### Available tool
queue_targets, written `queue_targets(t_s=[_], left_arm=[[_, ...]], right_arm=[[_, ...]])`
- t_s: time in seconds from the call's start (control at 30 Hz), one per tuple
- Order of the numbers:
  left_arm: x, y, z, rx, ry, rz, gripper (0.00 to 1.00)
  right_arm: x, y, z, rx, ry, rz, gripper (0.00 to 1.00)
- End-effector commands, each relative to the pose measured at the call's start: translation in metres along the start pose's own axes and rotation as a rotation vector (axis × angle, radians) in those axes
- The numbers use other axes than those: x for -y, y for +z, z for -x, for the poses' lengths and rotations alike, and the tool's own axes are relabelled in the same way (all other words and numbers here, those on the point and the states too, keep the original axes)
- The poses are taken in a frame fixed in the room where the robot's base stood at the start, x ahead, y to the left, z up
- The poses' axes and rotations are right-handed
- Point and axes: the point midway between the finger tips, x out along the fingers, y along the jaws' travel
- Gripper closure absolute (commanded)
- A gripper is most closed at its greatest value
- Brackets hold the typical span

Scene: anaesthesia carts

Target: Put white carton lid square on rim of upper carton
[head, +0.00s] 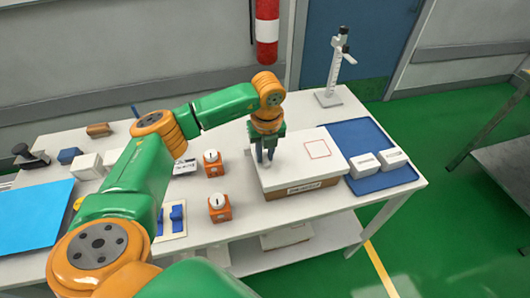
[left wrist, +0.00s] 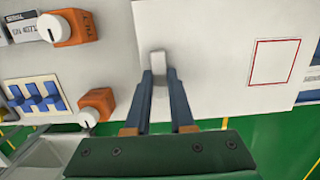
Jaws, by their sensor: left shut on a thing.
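The white carton lid (head: 308,155) has a red square outline on its top and lies over the upper carton (head: 312,192) on the table. It also fills much of the left wrist view (left wrist: 215,95). The lid looks nearly level and covers the carton's top; I cannot tell whether it touches the rim all round. My left gripper (head: 265,160) points down at the lid's left part. In the left wrist view its blue fingers (left wrist: 161,82) are shut on a small pale grip on the lid. The carton's rim is hidden under the lid. My right gripper is out of view.
A blue mat (head: 378,183) with white boxes (head: 364,165) lies right of the carton. Orange blocks with white knobs (head: 219,207) stand left of it. A stand with a scale (head: 329,97) is behind. Another carton (head: 286,237) is on the lower shelf.

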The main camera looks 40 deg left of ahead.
Motion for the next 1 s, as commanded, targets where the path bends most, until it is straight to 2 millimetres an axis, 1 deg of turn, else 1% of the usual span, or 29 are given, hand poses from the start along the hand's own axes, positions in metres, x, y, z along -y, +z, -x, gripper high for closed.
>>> queue_targets(t_s=[0.23,0.27,0.3,0.37,0.4,0.63,0.7,0.77,0.9,1.0], left_arm=[[0.000,-0.001,-0.004,0.000,0.000,0.000,1.00],[0.000,-0.001,-0.004,0.000,0.000,0.000,0.73],[0.000,0.000,-0.004,0.000,0.000,0.000,0.62],[0.000,0.000,-0.004,0.000,0.000,0.000,0.46],[0.000,-0.001,-0.004,0.000,0.000,0.000,0.43],[0.000,-0.001,-0.004,0.000,0.000,0.000,0.43],[0.001,0.000,0.000,0.001,-0.002,0.000,0.43],[0.001,0.000,0.009,0.003,-0.004,0.001,0.43],[0.001,0.000,0.040,0.003,-0.005,-0.001,0.43],[0.001,0.000,0.057,0.002,-0.003,0.000,0.43]], right_arm=[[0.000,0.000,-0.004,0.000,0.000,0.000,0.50],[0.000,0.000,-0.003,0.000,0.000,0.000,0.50],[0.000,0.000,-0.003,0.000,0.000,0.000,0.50],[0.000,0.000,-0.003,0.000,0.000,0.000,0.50],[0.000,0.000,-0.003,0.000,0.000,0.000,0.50],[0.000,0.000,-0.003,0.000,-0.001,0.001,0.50],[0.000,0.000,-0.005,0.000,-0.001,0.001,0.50],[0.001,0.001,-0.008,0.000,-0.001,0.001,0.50],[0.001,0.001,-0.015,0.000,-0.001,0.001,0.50],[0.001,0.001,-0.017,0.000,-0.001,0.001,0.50]])
